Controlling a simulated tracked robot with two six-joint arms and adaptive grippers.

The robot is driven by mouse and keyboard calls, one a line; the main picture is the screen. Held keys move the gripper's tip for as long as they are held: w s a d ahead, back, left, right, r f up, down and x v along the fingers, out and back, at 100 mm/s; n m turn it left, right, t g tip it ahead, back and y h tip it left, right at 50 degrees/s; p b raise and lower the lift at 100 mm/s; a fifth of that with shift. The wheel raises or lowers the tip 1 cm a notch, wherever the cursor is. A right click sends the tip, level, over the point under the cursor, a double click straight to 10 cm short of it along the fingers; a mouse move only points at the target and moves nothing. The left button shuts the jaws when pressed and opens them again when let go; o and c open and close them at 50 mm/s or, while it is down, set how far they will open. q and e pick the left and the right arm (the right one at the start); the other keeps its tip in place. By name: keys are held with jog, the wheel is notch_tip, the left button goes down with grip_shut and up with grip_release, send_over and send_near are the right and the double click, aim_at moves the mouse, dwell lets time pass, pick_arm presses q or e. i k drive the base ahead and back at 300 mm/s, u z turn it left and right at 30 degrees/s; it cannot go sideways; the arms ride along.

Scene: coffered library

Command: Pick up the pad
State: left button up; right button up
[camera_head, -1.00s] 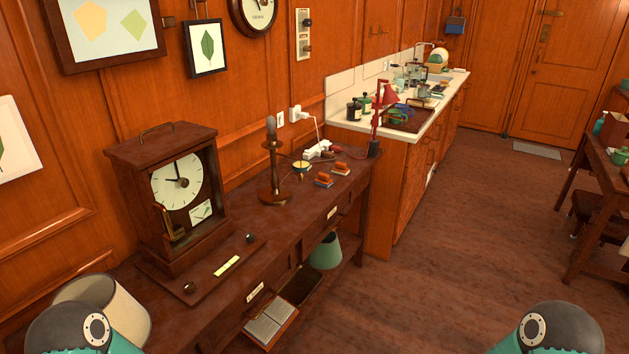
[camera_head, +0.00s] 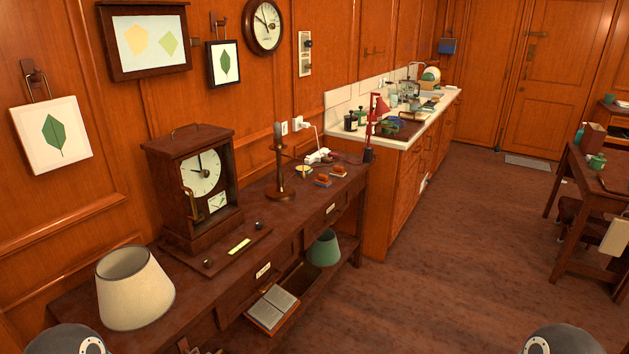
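I cannot tell for sure which thing is the pad. Two small flat blocks lie on the dark wooden side table: a blue one with an orange-brown piece on top (camera_head: 323,181), and a similar orange-brown one behind it (camera_head: 338,171). Neither gripper is in view; only rounded parts of my arms show at the bottom corners.
The side table (camera_head: 290,220) carries a boxed clock (camera_head: 192,190), a candlestick (camera_head: 280,165) and a cream lampshade (camera_head: 134,288). A cluttered counter (camera_head: 413,128) stands beyond. Another table (camera_head: 590,180) stands at right. The brown floor between is clear.

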aim_at(337, 170)
jog(key=z, duration=0.15)
jog(key=i, duration=0.9)
jog(key=u, duration=0.05)
